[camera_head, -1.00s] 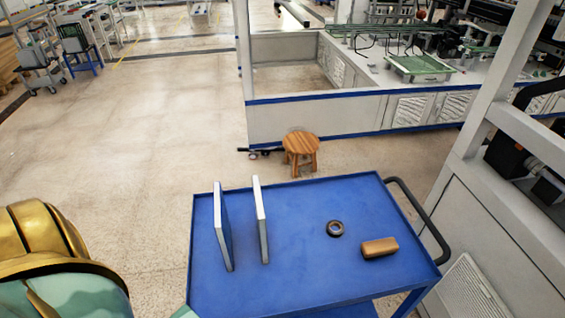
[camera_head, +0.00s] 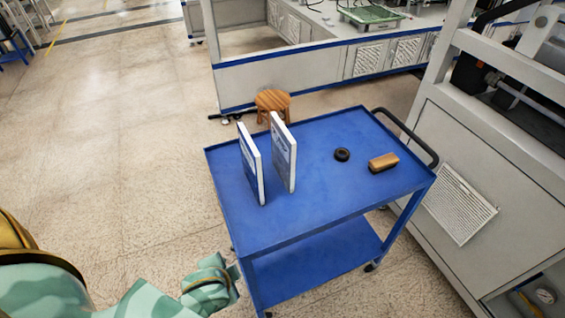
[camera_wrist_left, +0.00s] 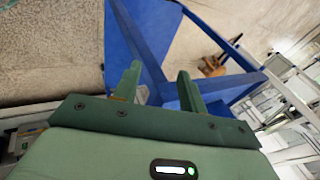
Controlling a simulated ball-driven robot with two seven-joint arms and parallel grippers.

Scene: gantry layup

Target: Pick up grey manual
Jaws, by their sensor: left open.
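Two thin manuals stand upright on the blue cart's top. The right one, with a grey cover (camera_head: 283,155), is the grey manual. The left one has a blue cover with a pale edge (camera_head: 249,163). A narrow gap separates them. My left arm comes in at the lower left of the head view, its end low beside the cart's front left corner, apart from both manuals. In the left wrist view my left gripper (camera_wrist_left: 158,85) is open, its two green fingers apart, with the blue cart beyond. I cannot clearly make out either manual there. My right gripper is not in view.
The blue cart (camera_head: 330,190) has a raised rim, a lower shelf and a black handle (camera_head: 405,135) at right. A black ring (camera_head: 342,154) and a brown block (camera_head: 383,162) lie on its right half. A wooden stool (camera_head: 272,101) stands behind; a white machine is at right.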

